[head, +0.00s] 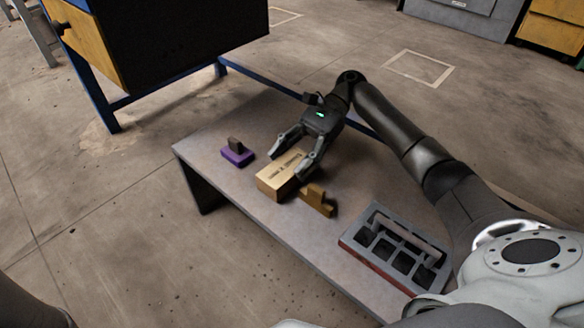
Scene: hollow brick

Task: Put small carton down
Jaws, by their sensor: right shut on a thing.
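The small carton (277,182) is a tan box with dark print on its top. It is at the middle of the grey table, and I cannot tell whether it touches the tabletop. My right gripper (289,162) comes in from the upper right and is shut on the carton, with one finger along each side. Part of the carton's far end is hidden by the gripper. My left gripper is not in view.
A purple block with a dark piece on top (237,153) lies left of the carton. A brown stepped block (317,200) is close on its right. Bare tabletop (215,170) shows at the left.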

